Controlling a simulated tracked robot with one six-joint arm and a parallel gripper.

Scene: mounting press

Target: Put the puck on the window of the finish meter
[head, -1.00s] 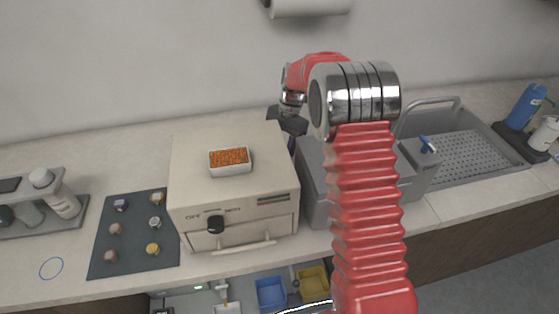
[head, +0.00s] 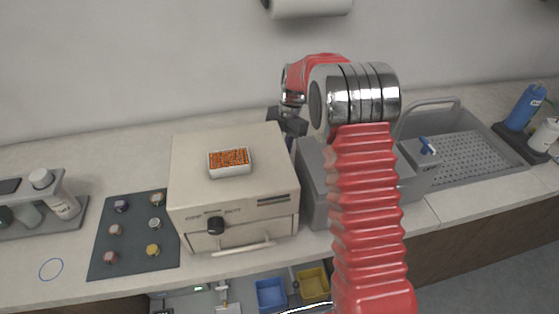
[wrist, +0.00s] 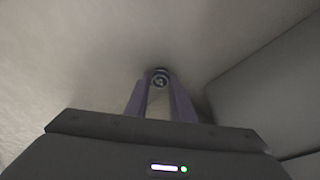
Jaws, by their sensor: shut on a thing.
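My gripper (wrist: 160,85) is shut on a small round dark puck (wrist: 160,77), which shows between the two fingertips in the wrist view. In the head view my gripper's dark body (head: 288,122) is at the back, between the beige box and the grey unit. Its fingers and the puck are hidden there behind the box and my arm. I cannot make out a finish meter or its window for certain in either view. The wrist view shows a pale, plain surface past the puck and a grey wall at its right.
A beige box (head: 185,170) with a front knob carries a white tray (head: 230,170) of orange bits. A dark mat (head: 135,240) with several small pucks lies left of it. A grey unit (head: 313,195) and a sink (head: 470,150) are to the right. Bins (head: 271,293) are below.

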